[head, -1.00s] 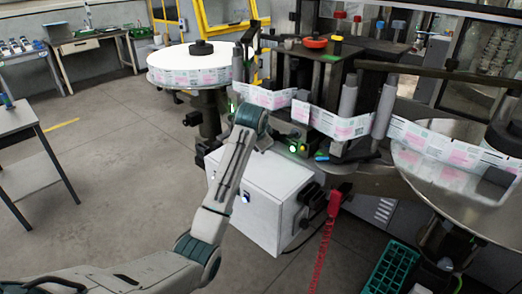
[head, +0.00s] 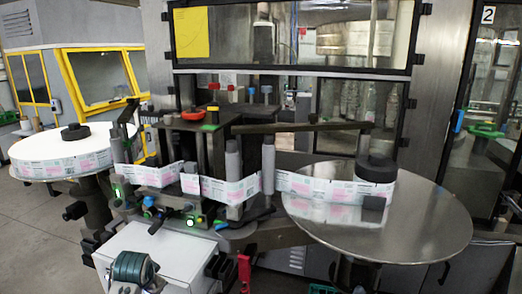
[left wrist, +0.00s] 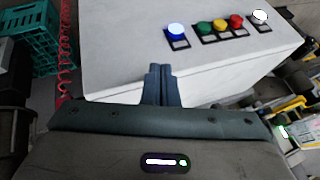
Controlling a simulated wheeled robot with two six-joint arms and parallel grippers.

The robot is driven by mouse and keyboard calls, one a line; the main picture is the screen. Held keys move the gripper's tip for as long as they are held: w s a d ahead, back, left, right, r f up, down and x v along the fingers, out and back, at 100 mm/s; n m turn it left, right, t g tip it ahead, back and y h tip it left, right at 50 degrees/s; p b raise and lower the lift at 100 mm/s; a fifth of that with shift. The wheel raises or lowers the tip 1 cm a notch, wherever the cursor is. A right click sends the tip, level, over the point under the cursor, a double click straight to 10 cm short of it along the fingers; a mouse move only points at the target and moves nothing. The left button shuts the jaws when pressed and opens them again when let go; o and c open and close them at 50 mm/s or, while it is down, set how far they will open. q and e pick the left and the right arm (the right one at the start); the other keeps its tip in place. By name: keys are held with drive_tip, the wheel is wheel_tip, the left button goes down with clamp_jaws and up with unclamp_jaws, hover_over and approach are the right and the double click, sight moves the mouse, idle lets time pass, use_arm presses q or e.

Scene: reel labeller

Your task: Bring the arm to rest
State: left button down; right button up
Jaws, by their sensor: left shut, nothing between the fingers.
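My left gripper (left wrist: 162,86) is shut and empty in the left wrist view, its two fingers together in front of the white control box (left wrist: 190,60). The box carries a blue button (left wrist: 175,31) and a row of green, yellow and red buttons (left wrist: 220,27). In the head view a teal joint of my left arm (head: 134,268) shows at the bottom left, over the same white box (head: 185,262). The fingers cannot be made out there. My right gripper is in neither view.
The labeller's label web (head: 232,190) runs from the white reel (head: 60,152) past several posts to the steel disc (head: 400,225) at the right. A green crate (left wrist: 32,35) and a red coiled cable (left wrist: 66,45) are left in the wrist view. Floor (head: 40,215) shows at left.

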use_arm(q)
drive_tip(key=s+d+f+n+g, duration=0.1)
drive_tip(key=s+f, duration=0.4)
drive_tip(key=s, duration=0.5)
drive_tip(key=s+d+f+n+g, duration=0.15)
drive_tip(key=s+f, duration=0.25)
drive_tip(key=s, duration=0.7)
drive_tip(key=s+d+n+h, duration=0.1)
drive_tip(key=s+d, duration=0.1)
drive_tip(key=s, duration=1.4)
wheel_tip(320, 180, down, 33)
drive_tip(key=s+a+g+b, duration=0.1)
drive_tip(key=a+g, duration=0.1)
drive_tip(key=a, duration=0.1)
drive_tip(key=s+f+b, duration=0.1)
drive_tip(key=s+f, duration=1.7)
drive_tip(key=f, duration=0.1)
drive_tip(key=shift+s+a+n+g, duration=0.2)
drive_tip(key=shift+a+n+g, duration=0.15)
drive_tip(key=shift+n, duration=0.1)
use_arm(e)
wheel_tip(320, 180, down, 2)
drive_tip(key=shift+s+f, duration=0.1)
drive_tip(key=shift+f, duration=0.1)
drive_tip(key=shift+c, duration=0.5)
